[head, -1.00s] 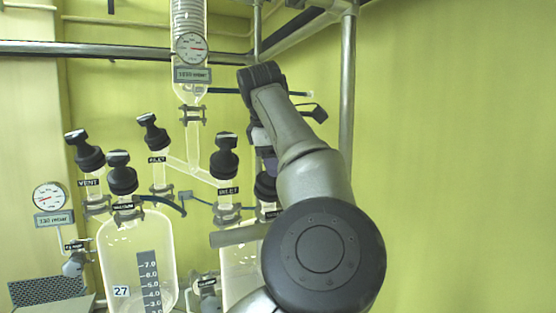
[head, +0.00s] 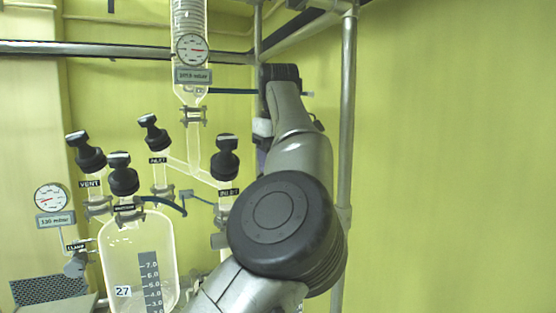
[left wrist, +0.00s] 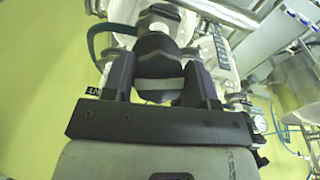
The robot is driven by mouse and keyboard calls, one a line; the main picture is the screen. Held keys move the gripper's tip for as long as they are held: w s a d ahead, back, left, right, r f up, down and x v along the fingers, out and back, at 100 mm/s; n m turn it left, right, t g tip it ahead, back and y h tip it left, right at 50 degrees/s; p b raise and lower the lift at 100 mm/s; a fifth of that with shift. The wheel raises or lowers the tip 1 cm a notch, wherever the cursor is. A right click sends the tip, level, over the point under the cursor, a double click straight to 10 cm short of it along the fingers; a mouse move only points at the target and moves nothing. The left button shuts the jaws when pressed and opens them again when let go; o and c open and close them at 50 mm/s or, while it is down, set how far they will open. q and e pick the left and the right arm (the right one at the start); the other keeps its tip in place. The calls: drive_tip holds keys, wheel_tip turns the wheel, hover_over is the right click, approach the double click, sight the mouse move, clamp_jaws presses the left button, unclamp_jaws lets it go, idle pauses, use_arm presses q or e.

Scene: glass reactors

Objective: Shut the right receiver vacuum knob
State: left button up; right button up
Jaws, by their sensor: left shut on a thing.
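In the left wrist view, my left gripper (left wrist: 158,80) is shut on a black knob (left wrist: 160,62) with a pale band, one finger on each side. This fits the right receiver vacuum knob, but its own label cannot be read. In the head view, my left arm covers that knob, the gripper's fingertips and most of the right receiver. The black inlet knob (head: 225,158) stands just left of the arm, above its label.
The left receiver (head: 138,255) carries a vacuum knob (head: 122,176). Vent (head: 86,152) and another black knob (head: 153,132) stand nearby. A round gauge (head: 192,49) hangs above, and a metal post (head: 347,130) rises right of my arm. Free wall lies further right.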

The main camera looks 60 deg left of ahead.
use_arm(q)
drive_tip(key=shift+m+g, duration=0.4)
drive_tip(key=shift+m, duration=0.6)
drive_tip(key=o, duration=0.9)
drive_tip(key=shift+r+p, duration=0.2)
drive_tip(key=shift+p, duration=0.15)
drive_tip(key=r+p, duration=0.1)
drive_tip(key=r, duration=0.1)
drive_tip(key=r+p, duration=0.3)
drive_tip(key=shift+d+r, duration=0.3)
drive_tip(key=shift+r, duration=0.05)
drive_tip(key=shift+w+d+r+p, duration=0.15)
drive_tip(key=shift+r+p, duration=0.25)
drive_tip(key=shift+r, duration=0.25)
